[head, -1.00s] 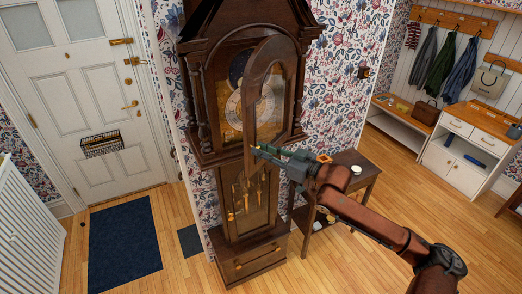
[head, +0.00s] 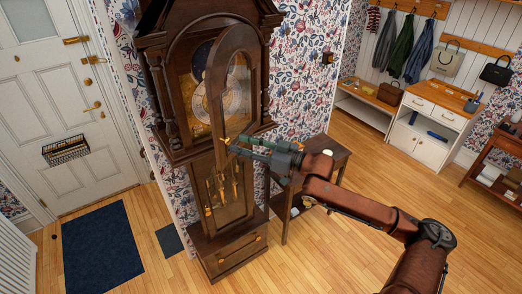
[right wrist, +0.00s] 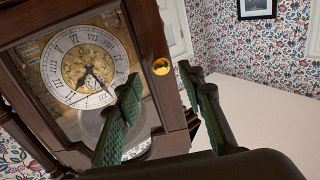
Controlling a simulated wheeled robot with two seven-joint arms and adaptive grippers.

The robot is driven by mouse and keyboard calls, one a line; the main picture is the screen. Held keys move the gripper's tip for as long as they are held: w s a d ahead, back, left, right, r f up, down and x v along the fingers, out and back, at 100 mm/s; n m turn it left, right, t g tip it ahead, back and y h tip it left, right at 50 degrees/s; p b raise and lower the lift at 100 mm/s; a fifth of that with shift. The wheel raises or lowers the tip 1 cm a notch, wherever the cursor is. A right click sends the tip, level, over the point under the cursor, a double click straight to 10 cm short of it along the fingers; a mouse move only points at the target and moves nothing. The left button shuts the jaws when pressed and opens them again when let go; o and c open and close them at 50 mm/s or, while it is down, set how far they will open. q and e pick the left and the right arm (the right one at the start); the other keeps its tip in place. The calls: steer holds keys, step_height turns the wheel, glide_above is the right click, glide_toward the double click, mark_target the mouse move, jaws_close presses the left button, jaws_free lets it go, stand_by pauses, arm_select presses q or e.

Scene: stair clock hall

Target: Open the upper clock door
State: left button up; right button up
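The tall clock (head: 158,150) stands against the papered wall. Its arched upper clock door (head: 216,112) is swung partly out from the case in the head view, with the dial (head: 203,98) behind it. A small brass knob (head: 227,141) sits low on the door's free edge; it also shows in the right wrist view (right wrist: 161,67). My right gripper (head: 243,146) is just right of the knob. In the right wrist view my right gripper (right wrist: 160,82) has its green fingers apart, with the door's wooden edge showing between them; contact cannot be told. My left gripper is not in view.
A small dark side table (head: 326,150) stands right of the clock, under my right forearm. A white front door (head: 50,100) and a blue mat (head: 102,245) are at left. The wood floor at front right is largely free.

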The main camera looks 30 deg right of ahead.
steer(key=v, duration=0.8)
stand_by(0.4)
